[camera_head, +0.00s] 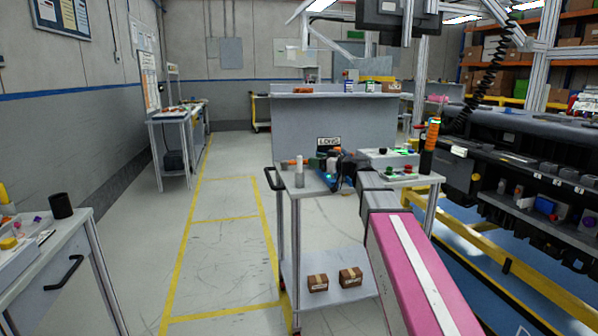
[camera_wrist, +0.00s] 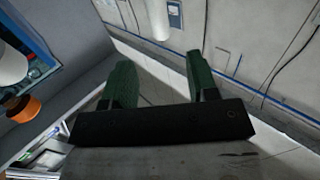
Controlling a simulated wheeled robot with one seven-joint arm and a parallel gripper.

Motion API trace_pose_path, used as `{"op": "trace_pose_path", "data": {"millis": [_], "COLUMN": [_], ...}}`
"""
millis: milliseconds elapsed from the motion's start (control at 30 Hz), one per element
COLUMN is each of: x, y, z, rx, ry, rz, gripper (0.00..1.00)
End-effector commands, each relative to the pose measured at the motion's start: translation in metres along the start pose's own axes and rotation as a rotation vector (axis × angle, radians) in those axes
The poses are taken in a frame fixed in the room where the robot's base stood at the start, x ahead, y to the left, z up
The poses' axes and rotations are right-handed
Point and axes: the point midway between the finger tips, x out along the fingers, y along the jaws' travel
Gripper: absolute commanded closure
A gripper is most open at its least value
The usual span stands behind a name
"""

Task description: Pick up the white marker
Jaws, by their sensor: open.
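A white upright cylinder, which looks like the white marker (camera_head: 299,165), stands near the left end of the cart top in the head view. Its lower part looks grey. In the wrist view a white cylinder (camera_wrist: 158,18), likely the same marker, shows at the top edge, beyond and between my fingertips. My gripper (camera_wrist: 160,65) has two green fingers spread apart with nothing between them. In the head view my gripper (camera_head: 325,163) is low over the cart, just right of the marker and apart from it. My arm hides part of the cart top.
The grey cart (camera_head: 283,176) also carries orange and green items and a white tray (camera_head: 390,158). An orange and black cylinder (camera_head: 429,148) stands at its right. Two brown boxes (camera_head: 318,282) lie on its lower shelf. The floor left of the cart is clear.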

Motion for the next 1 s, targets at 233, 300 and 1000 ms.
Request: {"op": "trace_pose_path", "data": {"millis": [233,300,1000], "x": [0.029,0.032,0.079], "y": [0.0,0.0,-0.002], "z": [0.001,0.001,0.003], "rx": [0.001,0.001,0.001], "ry": [-0.002,-0.002,-0.002], "rz": [-0.001,-0.001,0.0], "gripper": [0.47,0.47,0.69]}}
